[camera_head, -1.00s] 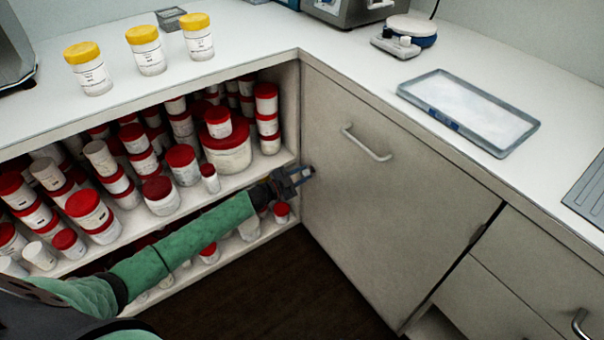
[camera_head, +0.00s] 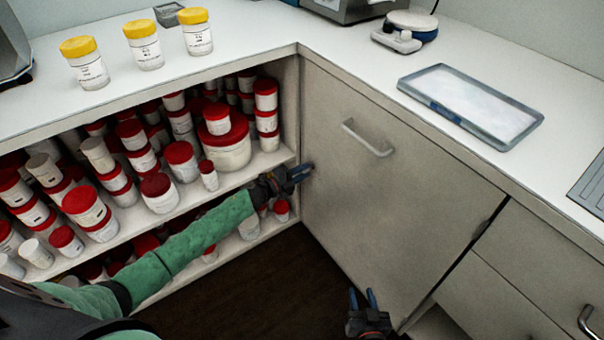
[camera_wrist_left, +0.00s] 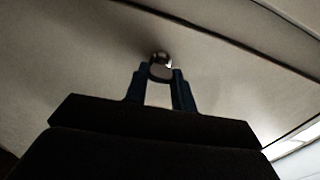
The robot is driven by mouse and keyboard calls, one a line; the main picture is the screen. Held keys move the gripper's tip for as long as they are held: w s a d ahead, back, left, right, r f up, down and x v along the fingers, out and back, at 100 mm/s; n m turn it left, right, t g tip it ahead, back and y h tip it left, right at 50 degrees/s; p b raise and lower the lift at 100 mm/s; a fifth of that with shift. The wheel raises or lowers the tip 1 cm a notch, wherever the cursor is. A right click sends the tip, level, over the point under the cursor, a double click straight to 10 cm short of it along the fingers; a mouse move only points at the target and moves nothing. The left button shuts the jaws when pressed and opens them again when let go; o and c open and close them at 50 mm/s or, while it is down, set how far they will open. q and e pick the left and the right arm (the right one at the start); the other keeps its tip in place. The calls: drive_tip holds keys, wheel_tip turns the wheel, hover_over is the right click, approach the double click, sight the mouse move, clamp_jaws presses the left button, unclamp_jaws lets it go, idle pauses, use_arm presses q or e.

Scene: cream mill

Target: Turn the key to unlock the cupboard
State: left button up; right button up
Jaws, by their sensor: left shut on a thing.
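The cupboard (camera_head: 385,215) has a beige door with a bar handle (camera_head: 367,139) near its top, and the door looks closed. My left gripper (camera_head: 304,170) is at the left edge of this door. In the left wrist view its fingers (camera_wrist_left: 161,88) are shut on the key (camera_wrist_left: 160,70), at a small round metal lock (camera_wrist_left: 161,57) in the door face. The key is mostly hidden between the fingertips. My right gripper (camera_head: 363,300) is low in front of the door, empty, with its two fingers apart.
Open shelves (camera_head: 215,187) at the left are full of red-lidded jars, close to my left arm. Yellow-lidded jars (camera_head: 143,46) and a metal tray (camera_head: 470,105) stand on the counter. Drawers (camera_head: 540,265) are at the right.

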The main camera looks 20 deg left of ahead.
use_arm(q)
drive_tip(key=shift+m, duration=0.6)
use_arm(e)
drive_tip(key=shift+t, duration=0.7)
drive_tip(key=shift+w+r, duration=0.25)
drive_tip(key=shift+r, duration=0.4)
drive_tip(key=shift+w+r, duration=0.2)
drive_tip(key=shift+r, duration=0.5)
drive_tip(key=shift+w+r, duration=0.25)
drive_tip(key=shift+r, duration=0.4)
drive_tip(key=shift+a, duration=0.1)
use_arm(q)
drive_tip(key=o, duration=1)
